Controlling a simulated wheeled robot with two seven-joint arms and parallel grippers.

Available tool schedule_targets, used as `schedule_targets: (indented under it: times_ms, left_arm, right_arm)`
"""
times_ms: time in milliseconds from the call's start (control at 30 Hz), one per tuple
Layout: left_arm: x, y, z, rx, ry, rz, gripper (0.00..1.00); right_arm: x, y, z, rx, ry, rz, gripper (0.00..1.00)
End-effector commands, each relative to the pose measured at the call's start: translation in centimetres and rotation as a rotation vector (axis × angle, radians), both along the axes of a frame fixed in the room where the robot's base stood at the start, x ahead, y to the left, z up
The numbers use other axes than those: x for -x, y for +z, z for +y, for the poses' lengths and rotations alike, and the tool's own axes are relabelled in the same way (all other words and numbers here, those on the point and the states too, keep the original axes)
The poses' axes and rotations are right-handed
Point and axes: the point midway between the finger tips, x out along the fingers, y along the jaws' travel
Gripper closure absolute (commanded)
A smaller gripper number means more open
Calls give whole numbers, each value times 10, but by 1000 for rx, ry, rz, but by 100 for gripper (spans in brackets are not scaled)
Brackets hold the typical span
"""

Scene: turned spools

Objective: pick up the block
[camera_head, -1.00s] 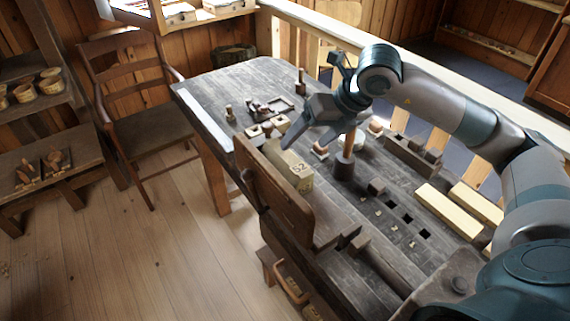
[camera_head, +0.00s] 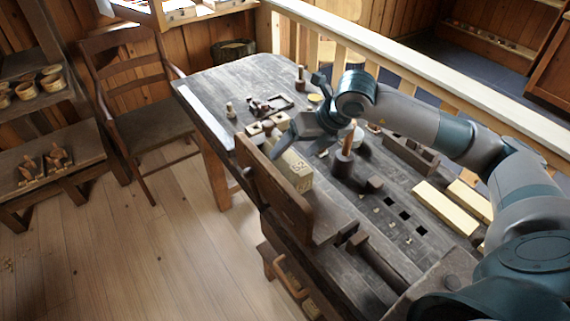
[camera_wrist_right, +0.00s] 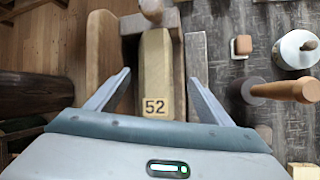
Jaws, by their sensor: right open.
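The block (camera_head: 299,176) is a pale wooden piece marked 52. It lies on the workbench (camera_head: 222,84) against the upright brown board of the vise (camera_head: 275,190). In the right wrist view the block (camera_wrist_right: 155,75) lies lengthwise between my fingers. My right gripper (camera_head: 283,143) is above the block's far part, with its fingers spread on either side of it. In the right wrist view the right gripper (camera_wrist_right: 157,95) is open and empty. The gripper hides part of the block in the head view. My left gripper is not in view.
A wood-handled mallet (camera_head: 346,155) stands close to the right of the gripper. Two pale yellow bars (camera_head: 445,208) lie at the bench's right side. Several small turned pieces and a dark tray (camera_head: 272,104) sit at the far end. A chair (camera_head: 140,110) stands left.

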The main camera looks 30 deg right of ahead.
Motion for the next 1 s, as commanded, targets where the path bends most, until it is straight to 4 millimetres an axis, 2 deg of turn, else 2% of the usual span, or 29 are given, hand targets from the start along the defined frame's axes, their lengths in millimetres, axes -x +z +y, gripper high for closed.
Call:
schedule_targets:
  times_ms: [167,400,1000]
  left_arm:
    - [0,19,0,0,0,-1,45]
    - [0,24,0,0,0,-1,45]
    - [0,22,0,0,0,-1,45]
  right_arm:
    - [-5,-14,12,-1,2,4,26]
    - [-14,-35,16,-1,1,2,26]
    - [-15,-36,16,-1,1,1,26]
